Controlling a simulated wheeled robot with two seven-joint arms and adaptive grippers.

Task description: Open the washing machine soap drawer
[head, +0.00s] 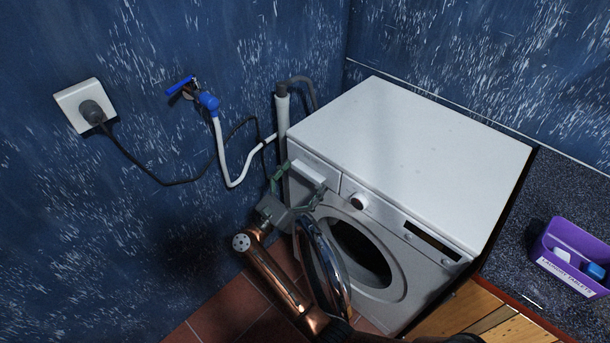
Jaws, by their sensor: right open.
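The white washing machine (410,150) stands in the corner. Its soap drawer (309,172) is at the upper left of the front panel, and its pale front stands out a little from the panel. I cannot tell how far out the drawer is. My right gripper (299,184) is open in front of the drawer, with one finger at its left side and the other by its lower right. Contact between fingers and drawer cannot be made out. My left gripper is not in view.
The round chrome-rimmed door (326,265) stands open, just below my right gripper. The dial (358,202) sits right of the drawer. A blue tap (208,102), hose and plug (91,111) are on the left wall. A purple tub (571,268) stands on the right counter.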

